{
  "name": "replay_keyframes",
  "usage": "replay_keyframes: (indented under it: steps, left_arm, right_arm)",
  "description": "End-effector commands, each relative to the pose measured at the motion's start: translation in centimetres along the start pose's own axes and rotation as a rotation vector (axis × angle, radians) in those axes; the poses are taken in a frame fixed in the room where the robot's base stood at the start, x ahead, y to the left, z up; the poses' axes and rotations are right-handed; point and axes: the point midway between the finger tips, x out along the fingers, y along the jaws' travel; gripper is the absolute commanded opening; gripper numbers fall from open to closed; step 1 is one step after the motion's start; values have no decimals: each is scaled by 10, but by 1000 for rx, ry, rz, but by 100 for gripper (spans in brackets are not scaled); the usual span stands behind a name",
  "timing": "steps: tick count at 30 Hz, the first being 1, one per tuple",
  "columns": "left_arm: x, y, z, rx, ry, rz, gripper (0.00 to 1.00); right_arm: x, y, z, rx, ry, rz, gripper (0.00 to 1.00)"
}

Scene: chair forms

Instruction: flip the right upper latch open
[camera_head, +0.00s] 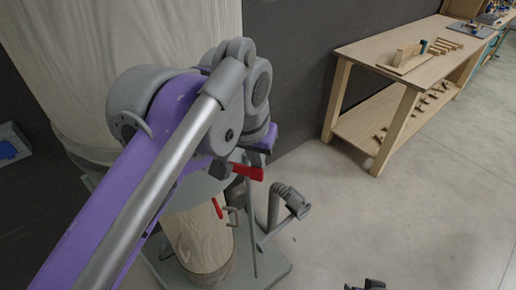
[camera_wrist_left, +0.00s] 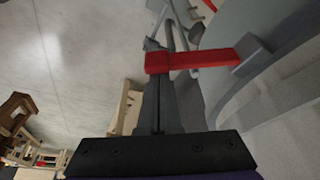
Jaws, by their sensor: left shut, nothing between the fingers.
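The upper latch has a red handle (camera_head: 248,172) on a grey mount at the side of the large round form. In the left wrist view the red handle (camera_wrist_left: 190,61) runs across, just past my fingertips, with its grey mount (camera_wrist_left: 252,52) at the right. My left gripper (camera_wrist_left: 166,82) is shut and empty, its tips close to the handle's free end; I cannot tell whether they touch. In the head view my purple arm and grey wrist joint hide most of this gripper (camera_head: 260,150). A lower red handle (camera_head: 217,208) shows below.
A grey bent fixture (camera_head: 290,200) stands on the base plate right of the lower wooden cylinder (camera_head: 200,245). A wooden workbench (camera_head: 400,62) with parts stands at the back right. The floor between is clear. A small dark part at the bottom edge may be my right gripper.

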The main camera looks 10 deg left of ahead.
Motion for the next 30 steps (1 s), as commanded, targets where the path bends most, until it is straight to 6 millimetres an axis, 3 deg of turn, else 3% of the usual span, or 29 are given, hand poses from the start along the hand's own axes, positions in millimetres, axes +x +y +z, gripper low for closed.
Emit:
replay_keyframes:
  steps: [15,30]
  left_arm:
    - [-14,-5,37,441,-1,156,0]
    - [-19,-14,55,451,-1,158,0]
  right_arm:
    - [-8,0,-10,0,9,0,45]
    - [-13,0,-15,0,14,0,45]
